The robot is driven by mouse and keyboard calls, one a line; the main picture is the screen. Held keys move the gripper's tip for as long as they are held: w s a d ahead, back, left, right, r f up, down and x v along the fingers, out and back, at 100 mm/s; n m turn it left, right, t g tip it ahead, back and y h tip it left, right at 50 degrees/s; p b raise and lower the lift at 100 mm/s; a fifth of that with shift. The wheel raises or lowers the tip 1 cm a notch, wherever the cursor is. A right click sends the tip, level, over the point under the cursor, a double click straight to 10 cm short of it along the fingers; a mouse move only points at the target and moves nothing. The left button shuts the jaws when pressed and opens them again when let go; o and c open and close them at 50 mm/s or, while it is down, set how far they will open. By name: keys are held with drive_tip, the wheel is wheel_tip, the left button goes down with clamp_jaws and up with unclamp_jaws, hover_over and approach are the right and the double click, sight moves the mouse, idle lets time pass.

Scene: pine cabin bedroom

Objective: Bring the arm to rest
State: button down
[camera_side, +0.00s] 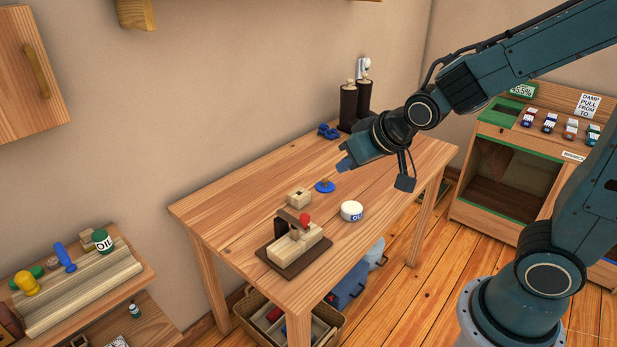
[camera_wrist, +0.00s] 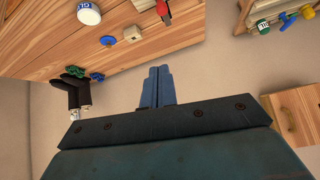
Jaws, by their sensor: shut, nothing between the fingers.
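My gripper (camera_side: 345,161) is raised above the back part of the wooden table (camera_side: 240,208) in the side view, with its fingers pointing left. In the wrist view its two blue fingers (camera_wrist: 157,85) lie together, shut with nothing between them. The fingers are apart from everything on the table. My arm reaches in from the upper right of the side view.
On the table are a wooden block holder with a red knob (camera_side: 304,219), a small wooden block (camera_side: 299,197), a blue disc (camera_side: 325,186), a white tin (camera_side: 352,211), blue pieces (camera_side: 328,131) and dark cylinders (camera_side: 348,105). A shelf (camera_side: 135,280) stands left, a cabinet (camera_side: 480,215) right.

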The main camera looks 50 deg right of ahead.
drive_tip(key=s+r+n+g, duration=0.1)
drive_tip(key=s+r, duration=0.2)
drive_tip(key=s, duration=0.5)
drive_tip(key=s+r+n+g, duration=0.1)
drive_tip(key=s+r, duration=0.2)
drive_tip(key=s, duration=0.6)
drive_tip(key=shift+s+r+g+y, duration=0.25)
drive_tip(key=shift+r+g+y, duration=0.15)
